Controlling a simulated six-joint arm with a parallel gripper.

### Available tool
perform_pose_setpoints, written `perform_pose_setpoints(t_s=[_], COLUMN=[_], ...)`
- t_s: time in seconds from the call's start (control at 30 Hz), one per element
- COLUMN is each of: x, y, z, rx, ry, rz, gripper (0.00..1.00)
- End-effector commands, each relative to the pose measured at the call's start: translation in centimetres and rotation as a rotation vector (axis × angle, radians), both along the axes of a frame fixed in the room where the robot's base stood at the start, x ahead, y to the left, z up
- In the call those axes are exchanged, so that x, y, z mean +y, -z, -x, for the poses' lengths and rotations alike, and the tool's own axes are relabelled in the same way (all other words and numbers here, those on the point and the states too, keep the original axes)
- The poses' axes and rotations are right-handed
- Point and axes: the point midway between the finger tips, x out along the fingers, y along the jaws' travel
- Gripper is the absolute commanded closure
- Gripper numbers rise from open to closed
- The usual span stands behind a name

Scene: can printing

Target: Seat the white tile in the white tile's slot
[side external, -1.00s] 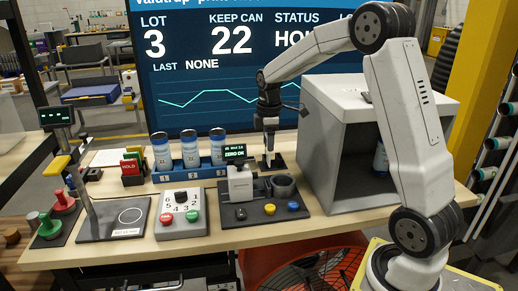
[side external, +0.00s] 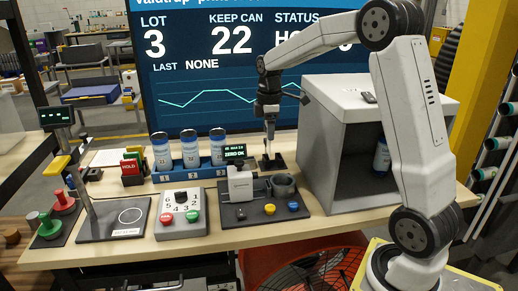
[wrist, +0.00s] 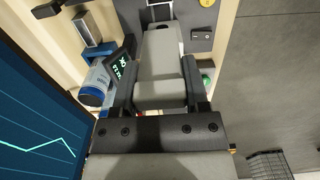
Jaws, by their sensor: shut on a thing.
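In the side view the tile is too small to make out clearly between the fingers. A small light upright piece shows at the dark stand below. I cannot tell which opening is the white tile's slot.
Several cans sit in a blue rack (side external: 205,173) to the left. The open grey box (side external: 335,165) is close on the right; the big screen (side external: 230,90) stands behind.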

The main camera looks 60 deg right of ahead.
Motion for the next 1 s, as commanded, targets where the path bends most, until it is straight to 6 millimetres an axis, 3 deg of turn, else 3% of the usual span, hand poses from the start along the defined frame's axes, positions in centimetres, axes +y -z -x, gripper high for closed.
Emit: perform_pose_setpoints(t_s=[1.0], x=[0.0], y=[-2.8], z=[0.0], rx=[-0.002], ry=[0.000], rz=[0.001], gripper=[1.00])
